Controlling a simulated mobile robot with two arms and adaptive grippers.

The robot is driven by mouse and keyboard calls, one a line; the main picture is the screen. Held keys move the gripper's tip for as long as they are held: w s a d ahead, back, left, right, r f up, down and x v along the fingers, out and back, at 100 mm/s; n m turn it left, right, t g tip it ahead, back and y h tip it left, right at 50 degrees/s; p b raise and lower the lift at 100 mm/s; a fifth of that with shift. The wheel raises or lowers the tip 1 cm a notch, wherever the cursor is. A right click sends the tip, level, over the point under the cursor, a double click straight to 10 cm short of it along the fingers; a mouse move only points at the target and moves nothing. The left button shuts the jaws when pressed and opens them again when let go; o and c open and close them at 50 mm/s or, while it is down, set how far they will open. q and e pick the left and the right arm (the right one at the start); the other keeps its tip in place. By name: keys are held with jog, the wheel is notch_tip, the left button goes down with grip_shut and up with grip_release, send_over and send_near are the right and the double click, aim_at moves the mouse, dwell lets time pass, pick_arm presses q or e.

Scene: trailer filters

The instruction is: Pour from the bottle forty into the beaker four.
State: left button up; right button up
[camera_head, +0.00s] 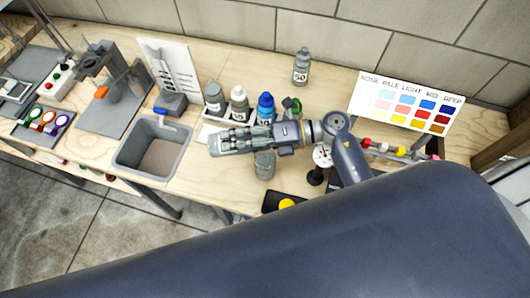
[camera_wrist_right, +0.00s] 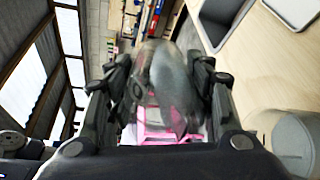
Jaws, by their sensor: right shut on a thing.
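My right gripper (camera_head: 228,142) reaches in from the right over the bench. It is shut on a grey, see-through bottle-like thing, which shows blurred between the fingers in the wrist view (camera_wrist_right: 172,82). Its label is not readable, so I cannot tell whether it is bottle forty. In the head view it is mostly hidden by the fingers. A grey cylindrical vessel (camera_head: 265,163) stands just below my right wrist; I cannot read a number on it. A grey vessel (camera_wrist_right: 296,138) also shows at the lower right of the wrist view. My left gripper is not in view.
Several capped bottles, one with a blue cap (camera_head: 265,105), stand behind my gripper. A bottle marked 50 (camera_head: 302,68) stands farther back. A grey basin (camera_head: 183,148) lies left of the gripper. A colour chart (camera_head: 408,104) and a black stand (camera_head: 316,176) are right.

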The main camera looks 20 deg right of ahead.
jog(key=shift+s+d+r, duration=0.1)
jog(key=shift+d+r, duration=0.1)
jog(key=shift+d, duration=0.05)
jog(key=shift+a, duration=0.1)
